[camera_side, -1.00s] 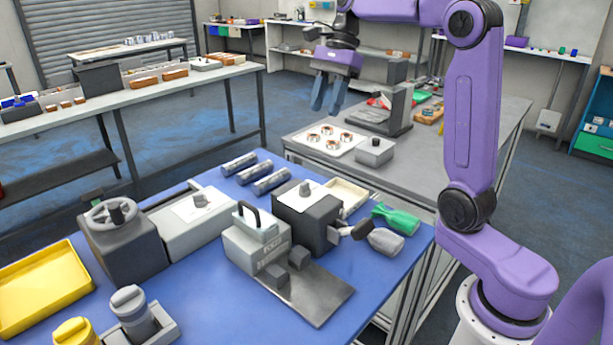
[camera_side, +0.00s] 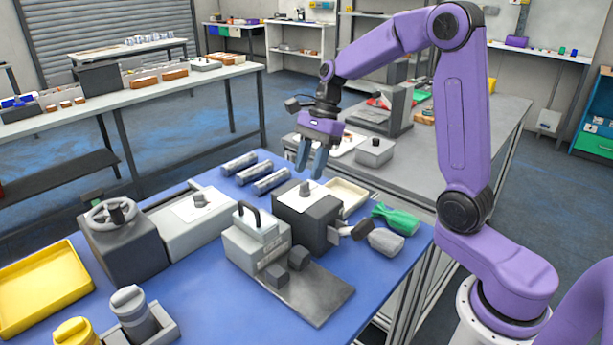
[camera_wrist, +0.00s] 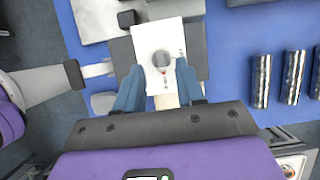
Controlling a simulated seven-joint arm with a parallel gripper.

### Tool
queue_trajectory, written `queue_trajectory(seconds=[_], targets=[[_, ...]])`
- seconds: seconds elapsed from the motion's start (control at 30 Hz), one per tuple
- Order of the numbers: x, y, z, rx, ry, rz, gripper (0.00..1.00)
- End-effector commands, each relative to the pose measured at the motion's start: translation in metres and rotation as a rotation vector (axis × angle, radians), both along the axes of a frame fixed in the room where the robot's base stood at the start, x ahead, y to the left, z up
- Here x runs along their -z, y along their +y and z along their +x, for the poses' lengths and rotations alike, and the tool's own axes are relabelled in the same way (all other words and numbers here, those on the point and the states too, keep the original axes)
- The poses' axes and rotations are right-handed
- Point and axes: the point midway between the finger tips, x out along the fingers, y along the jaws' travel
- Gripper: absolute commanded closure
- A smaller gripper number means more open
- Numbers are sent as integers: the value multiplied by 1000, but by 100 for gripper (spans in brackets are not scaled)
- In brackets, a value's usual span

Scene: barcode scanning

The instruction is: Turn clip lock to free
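A grey knob (camera_side: 305,189) stands on a white plate (camera_side: 290,197) on top of a dark grey block (camera_side: 308,224) on the blue table; it looks like the clip lock. In the wrist view the knob (camera_wrist: 162,60) and its white plate (camera_wrist: 157,35) lie ahead, between the finger directions. Small marks on the plate are too small to read. My gripper (camera_side: 310,174) hangs above the block, fingers pointing down. Its two blue fingers are apart with nothing between them, just above the knob and not visibly touching it.
A light grey box with a handle (camera_side: 256,240) stands in front of the block. Metal cylinders (camera_side: 271,180) lie behind.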

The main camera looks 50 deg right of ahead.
Motion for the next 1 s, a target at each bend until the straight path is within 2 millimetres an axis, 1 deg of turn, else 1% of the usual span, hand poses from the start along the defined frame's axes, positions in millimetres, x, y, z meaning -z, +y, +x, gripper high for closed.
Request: queue_trajectory(seconds=[0.03,0.1,0.23,0.37,0.6,0.67,0.7,0.73,1.0], targets=[[7,4,-1,-2,4,1,62],[15,7,0,-2,4,2,62],[24,10,0,0,1,1,62],[28,12,0,0,1,0,62],[28,12,0,0,0,0,62],[28,12,0,0,0,0,81],[28,12,0,0,0,0,94],[28,12,0,0,0,0,100],[28,12,0,-8,-1,0,100]])
